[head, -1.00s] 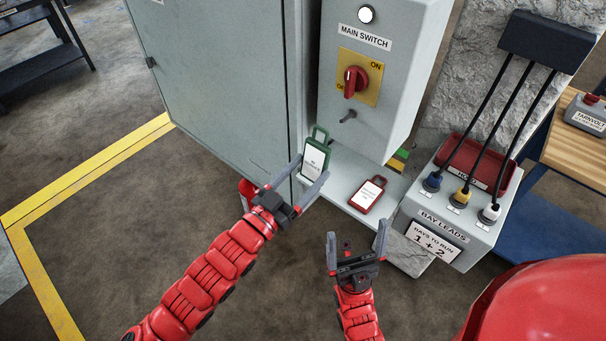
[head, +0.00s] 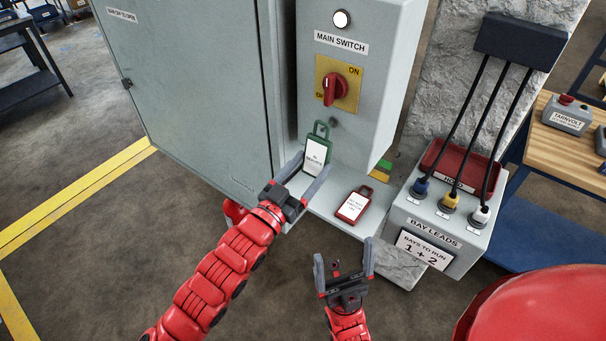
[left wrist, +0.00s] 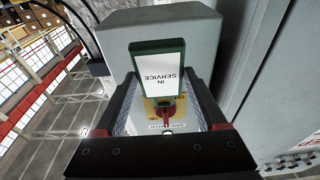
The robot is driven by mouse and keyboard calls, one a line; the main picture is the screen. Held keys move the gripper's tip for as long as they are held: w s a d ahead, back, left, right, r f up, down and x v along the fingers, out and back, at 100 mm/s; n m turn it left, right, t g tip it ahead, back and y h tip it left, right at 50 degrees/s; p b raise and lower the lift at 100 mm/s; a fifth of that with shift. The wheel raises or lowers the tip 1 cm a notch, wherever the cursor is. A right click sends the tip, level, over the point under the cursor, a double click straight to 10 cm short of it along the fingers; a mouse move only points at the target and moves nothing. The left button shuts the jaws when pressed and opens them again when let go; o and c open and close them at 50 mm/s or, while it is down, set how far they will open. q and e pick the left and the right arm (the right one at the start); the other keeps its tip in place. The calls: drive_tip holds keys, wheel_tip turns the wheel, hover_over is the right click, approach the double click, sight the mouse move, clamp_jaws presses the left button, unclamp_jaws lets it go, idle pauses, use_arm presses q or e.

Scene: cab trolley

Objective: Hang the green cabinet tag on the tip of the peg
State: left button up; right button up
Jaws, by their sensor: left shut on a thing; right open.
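The green cabinet tag (head: 316,153) has a white "IN SERVICE" label and a loop at its top. My left gripper (head: 314,168) is shut on its lower part and holds it roughly upright, loop up, in front of the switch box. The tag also shows between the fingers in the left wrist view (left wrist: 158,72). The peg (head: 334,123) sticks out of the box below the red switch. The tag's loop appears just left of the peg tip; I cannot tell their gap in depth. My right gripper (head: 343,252) is open and empty, lower down.
A red tag (head: 353,205) lies on the grey ledge (head: 328,210) under the switch box (head: 365,85). The cabinet door (head: 190,90) stands to the left. A lead box (head: 470,240) with plugged cables and a red tray is at right.

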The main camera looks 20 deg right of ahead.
use_arm(q)
drive_tip(key=shift+w+d+f, duration=0.1)
drive_tip(key=shift+w+d, duration=0.25)
drive_tip(key=shift+d, duration=0.15)
drive_tip(key=f+b, duration=0.1)
drive_tip(key=b, duration=0.1)
drive_tip(key=shift+w+d+b, duration=0.35)
drive_tip(key=shift+b, duration=0.4)
drive_tip(key=shift+d, duration=0.1)
drive_tip(key=o, duration=1.3)
drive_tip(key=v, duration=1.7)
drive_tip(key=shift+a, duration=0.2)
